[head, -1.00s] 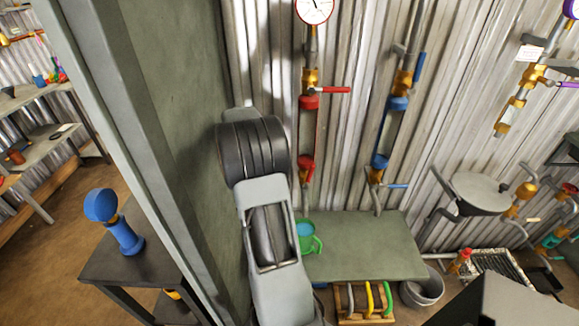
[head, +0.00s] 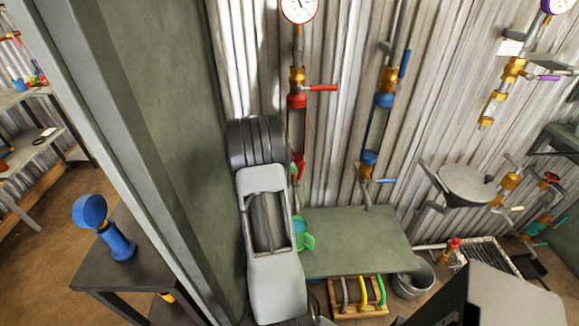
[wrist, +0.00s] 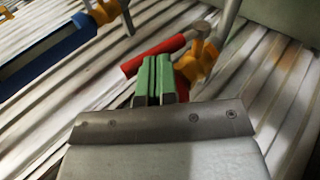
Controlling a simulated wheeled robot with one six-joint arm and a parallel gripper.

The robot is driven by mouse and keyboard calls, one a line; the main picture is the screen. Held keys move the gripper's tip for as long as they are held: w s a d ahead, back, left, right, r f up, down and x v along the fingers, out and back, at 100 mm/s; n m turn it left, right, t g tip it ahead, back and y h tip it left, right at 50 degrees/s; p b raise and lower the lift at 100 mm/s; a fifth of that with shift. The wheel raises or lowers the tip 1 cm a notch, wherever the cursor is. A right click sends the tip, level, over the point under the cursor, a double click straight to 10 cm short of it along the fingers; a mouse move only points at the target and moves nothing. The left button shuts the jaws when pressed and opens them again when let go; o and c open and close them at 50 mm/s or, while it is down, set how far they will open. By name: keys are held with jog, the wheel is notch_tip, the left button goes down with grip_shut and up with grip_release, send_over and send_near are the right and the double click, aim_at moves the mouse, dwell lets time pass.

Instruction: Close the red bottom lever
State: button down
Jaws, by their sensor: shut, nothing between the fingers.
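The lower red valve part (head: 298,165), with its red lever, sits on the left wall pipe in the head view, partly hidden by my arm. In the wrist view a red cylindrical part (wrist: 150,57) lies just beyond the fingers, beside a brass fitting (wrist: 198,62). More red shows right behind the fingertips; I cannot tell which red part is the lever. My gripper (wrist: 155,77) has green fingers, shut with nothing between them. They overlap the red part in the picture; contact cannot be told.
An upper red lever (head: 322,88) sticks out sideways below a gauge (head: 299,6). A blue-marked pipe (head: 384,100) runs to the right. A grey wall (head: 170,130) is close on the left.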

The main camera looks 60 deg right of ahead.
jog(key=shift+s+d+t+y+b, duration=0.55)
jog(key=shift+s+d+t, duration=0.15)
jog(key=shift+s, duration=0.25)
jog(key=shift+a+r, duration=0.1)
jog(key=shift+r, duration=0.05)
